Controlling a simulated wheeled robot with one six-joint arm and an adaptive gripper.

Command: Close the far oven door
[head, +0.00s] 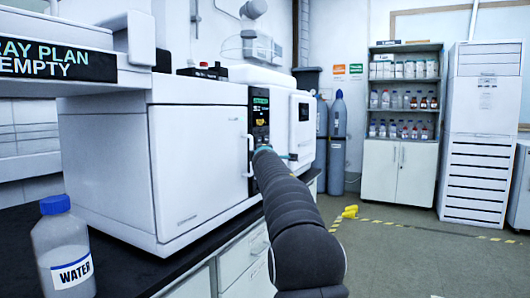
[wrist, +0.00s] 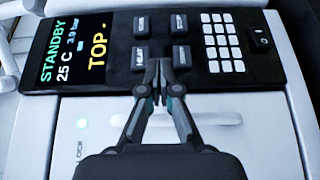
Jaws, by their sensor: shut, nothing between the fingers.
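The far oven door (head: 303,112) is a white panel with a small dark window, beyond the control panel in the head view. The near oven door (head: 198,165) is a large white panel with a vertical white handle (head: 250,155) and looks shut. My gripper (wrist: 158,70) is shut and empty in the wrist view, over the lower edge of the black control panel (wrist: 115,45), among its keys. I cannot tell whether it touches the panel. In the head view my arm largely hides the gripper.
A water bottle (head: 62,250) with a blue cap stands on the dark bench (head: 125,268) at the left. Gas cylinders (head: 338,130), a bottle shelf (head: 402,62) and a tall white cabinet (head: 480,130) stand at the back. A yellow object (head: 349,212) lies on the floor, which is otherwise mostly clear.

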